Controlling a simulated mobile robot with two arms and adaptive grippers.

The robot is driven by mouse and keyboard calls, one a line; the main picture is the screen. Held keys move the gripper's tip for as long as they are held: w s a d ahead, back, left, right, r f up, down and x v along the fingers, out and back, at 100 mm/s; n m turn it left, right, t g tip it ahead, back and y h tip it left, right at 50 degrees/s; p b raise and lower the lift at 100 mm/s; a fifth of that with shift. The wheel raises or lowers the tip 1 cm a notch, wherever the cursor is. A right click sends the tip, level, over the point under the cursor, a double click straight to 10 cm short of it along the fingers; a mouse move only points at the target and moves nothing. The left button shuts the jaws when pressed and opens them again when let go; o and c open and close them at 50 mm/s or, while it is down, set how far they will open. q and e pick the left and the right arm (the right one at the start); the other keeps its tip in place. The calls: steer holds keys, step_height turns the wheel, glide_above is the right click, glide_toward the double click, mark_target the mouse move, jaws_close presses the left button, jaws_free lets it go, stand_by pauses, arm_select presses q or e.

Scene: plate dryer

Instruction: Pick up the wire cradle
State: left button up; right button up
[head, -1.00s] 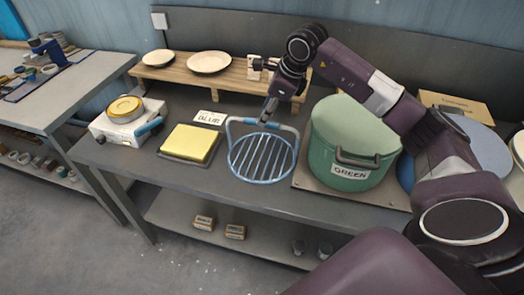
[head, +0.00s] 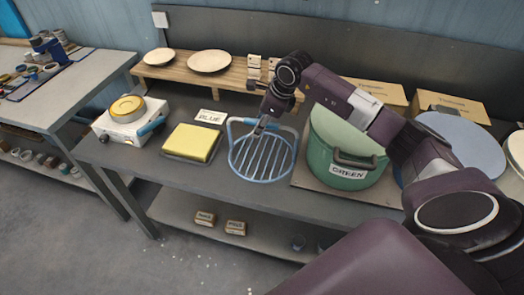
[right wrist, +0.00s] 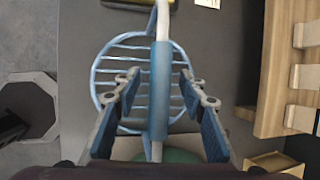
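The wire cradle (head: 262,160) is a round blue wire rack with a raised handle, standing on the dark bench in the middle of the head view. My right gripper (head: 262,127) is over the handle at the cradle's back side. In the right wrist view the gripper (right wrist: 158,92) is open, with one finger on each side of the handle's blue grip (right wrist: 160,100). Gaps show between the fingers and the grip. The cradle's bars (right wrist: 120,62) show beyond it, and it looks empty. My left gripper is not in view.
A green pot (head: 345,150) stands close to the cradle's right. A wooden rack (head: 180,73) with plates stands behind. The bench's front edge is near.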

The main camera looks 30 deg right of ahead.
steer(key=shift+f, duration=0.2)
stand_by(0.5)
jaws_close()
